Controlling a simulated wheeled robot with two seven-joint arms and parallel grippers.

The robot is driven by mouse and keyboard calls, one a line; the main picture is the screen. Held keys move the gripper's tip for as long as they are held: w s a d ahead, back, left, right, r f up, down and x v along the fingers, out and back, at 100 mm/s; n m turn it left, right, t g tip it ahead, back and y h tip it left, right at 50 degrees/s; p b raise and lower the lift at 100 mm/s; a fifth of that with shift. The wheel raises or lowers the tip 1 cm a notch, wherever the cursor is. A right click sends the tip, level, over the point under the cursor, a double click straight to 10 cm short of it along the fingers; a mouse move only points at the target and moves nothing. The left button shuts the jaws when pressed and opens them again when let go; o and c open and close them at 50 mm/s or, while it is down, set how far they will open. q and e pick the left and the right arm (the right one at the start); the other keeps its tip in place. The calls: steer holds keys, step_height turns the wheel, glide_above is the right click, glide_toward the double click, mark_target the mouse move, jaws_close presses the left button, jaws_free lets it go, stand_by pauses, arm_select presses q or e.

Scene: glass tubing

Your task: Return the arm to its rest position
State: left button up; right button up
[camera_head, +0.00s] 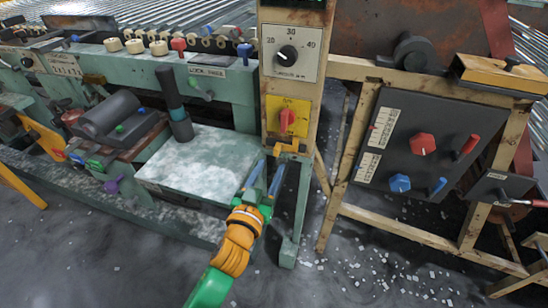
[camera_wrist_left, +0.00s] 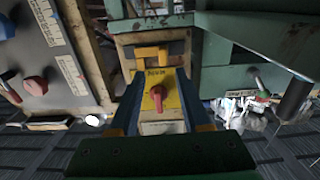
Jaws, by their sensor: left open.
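My left arm comes in from the bottom of the head view, with an orange and green wrist. My left gripper (camera_head: 271,168) has two blue fingers spread apart, with nothing held between them. It is in front of the beige post, below the yellow plate (camera_head: 274,108) with the red knob (camera_head: 287,120). In the left wrist view the open fingers of the left gripper (camera_wrist_left: 160,74) frame the red knob (camera_wrist_left: 157,94) on its yellow plate (camera_wrist_left: 172,96). I cannot tell whether a fingertip touches anything. My right gripper is in neither view.
A dial (camera_head: 287,56) sits above the yellow plate. A dark panel (camera_head: 400,178) with red and blue knobs stands right. The green machine (camera_head: 215,90) and its pale worn plate (camera_head: 205,160) are left. The floor (camera_head: 390,262), strewn with white bits, is open in front.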

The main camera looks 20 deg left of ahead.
arm_select(q)
steer(key=shift+s, duration=0.3)
steer(key=s+f+m+g, duration=0.1)
steer(key=s+f+g, duration=0.3)
steer(key=f, duration=0.9)
steer(key=s+f+m+g, duration=0.1)
steer(key=s+f+g, duration=0.35)
steer(key=f, duration=0.95)
steer(key=s+a+f+g, duration=0.2)
steer(key=s+f+g, duration=0.1)
steer(key=s+f, duration=0.75)
steer(key=s+a+f+g, duration=0.2)
steer(key=s+f+g, duration=0.1)
steer(key=s, duration=0.7)
steer(key=s+a+f+g, duration=0.2)
steer(key=s+f+g, duration=0.1)
steer(key=s, duration=0.7)
step_height(320, 180, up, 18)
steer(key=w+p, duration=0.1)
steer(key=p, duration=1.7)
steer(key=shift+r+y, duration=0.25)
steer(key=shift+y, duration=0.05)
